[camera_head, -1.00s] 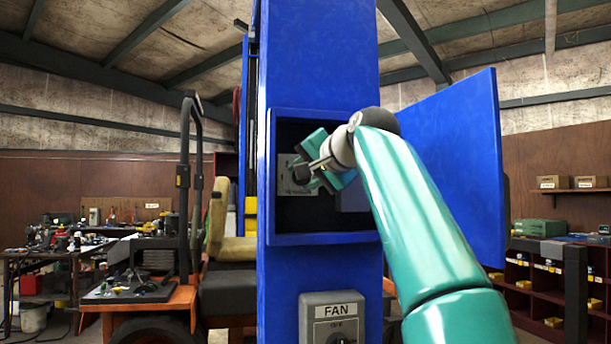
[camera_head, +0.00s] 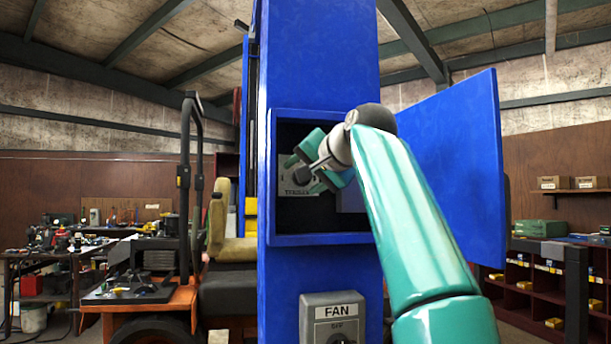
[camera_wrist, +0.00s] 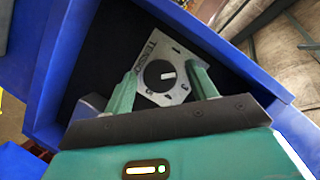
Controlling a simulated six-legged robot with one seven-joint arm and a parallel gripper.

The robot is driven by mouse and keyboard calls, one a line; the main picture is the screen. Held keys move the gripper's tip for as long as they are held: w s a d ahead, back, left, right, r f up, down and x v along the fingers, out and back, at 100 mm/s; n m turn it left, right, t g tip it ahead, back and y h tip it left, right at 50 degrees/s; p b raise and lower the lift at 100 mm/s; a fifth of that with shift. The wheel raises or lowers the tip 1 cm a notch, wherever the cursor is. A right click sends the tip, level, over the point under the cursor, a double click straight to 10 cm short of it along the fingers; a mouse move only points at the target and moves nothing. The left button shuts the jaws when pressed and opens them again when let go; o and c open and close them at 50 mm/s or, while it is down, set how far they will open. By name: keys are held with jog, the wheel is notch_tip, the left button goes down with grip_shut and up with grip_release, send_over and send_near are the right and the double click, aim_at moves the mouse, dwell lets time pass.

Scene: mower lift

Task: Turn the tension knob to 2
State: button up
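The tension knob (camera_wrist: 157,77) is dark and round with a white mark on its face. It sits on a grey plate (camera_wrist: 165,46) lettered TENSION, which looks tilted in the wrist view; the small numbers around the knob are hard to read. In the head view the plate (camera_head: 285,188) is inside the blue box, with the knob (camera_head: 303,176) partly behind my gripper (camera_head: 307,165). In the wrist view my gripper (camera_wrist: 165,76) is open, with one green finger on each side of the knob and gaps visible between them and it.
The blue box (camera_head: 320,239) has raised walls around the plate. Its door (camera_head: 455,170) stands open to the right. A FAN switch box (camera_head: 332,312) is below on the same blue column. A vehicle with a yellow seat (camera_head: 228,225) stands at left.

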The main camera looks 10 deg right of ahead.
jog(key=v, duration=1.4)
jog(key=shift+f, duration=0.1)
